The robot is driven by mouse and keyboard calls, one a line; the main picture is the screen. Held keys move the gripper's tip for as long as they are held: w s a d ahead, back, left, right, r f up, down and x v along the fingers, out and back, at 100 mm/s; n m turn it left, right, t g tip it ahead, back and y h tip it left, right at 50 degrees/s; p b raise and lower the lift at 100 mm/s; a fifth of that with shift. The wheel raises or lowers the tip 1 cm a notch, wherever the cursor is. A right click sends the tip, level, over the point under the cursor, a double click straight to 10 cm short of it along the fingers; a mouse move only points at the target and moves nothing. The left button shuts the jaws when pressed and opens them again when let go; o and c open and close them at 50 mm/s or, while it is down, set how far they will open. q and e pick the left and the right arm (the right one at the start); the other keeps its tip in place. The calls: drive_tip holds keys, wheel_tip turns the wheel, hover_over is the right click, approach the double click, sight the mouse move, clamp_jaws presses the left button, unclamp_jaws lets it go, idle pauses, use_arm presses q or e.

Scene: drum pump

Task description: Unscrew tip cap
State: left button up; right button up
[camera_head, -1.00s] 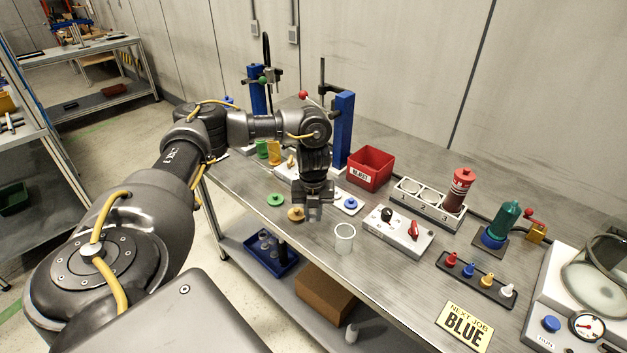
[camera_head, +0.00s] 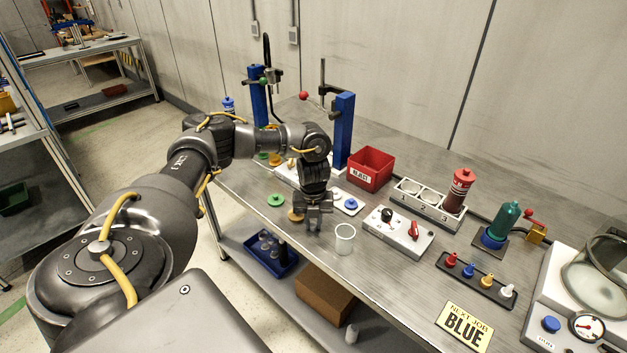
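My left gripper (camera_head: 313,228) points down over the front part of the bench, just left of a clear empty cup (camera_head: 345,239). Whether its fingers are apart or hold something small is too small to tell. A black strip holds small pointed tips: red (camera_head: 451,259), blue (camera_head: 469,270), yellow (camera_head: 487,280) and white (camera_head: 507,290). A red bottle (camera_head: 460,190) stands in the numbered rack, and a teal bottle (camera_head: 506,222) stands on a dark base. Which one the tip cap is, I cannot tell. My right gripper is out of view.
A switch box (camera_head: 398,231), red reject bin (camera_head: 370,168) and blue posts (camera_head: 343,130) stand behind. A "BLUE" sign (camera_head: 465,327) lies at the front edge.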

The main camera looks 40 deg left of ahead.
sight(313, 224)
use_arm(q)
drive_tip(key=o, duration=0.4)
drive_tip(key=shift+r, duration=0.1)
wheel_tip(313, 224, up, 12)
drive_tip(key=p, duration=0.1)
drive_tip(key=shift+p, duration=0.3)
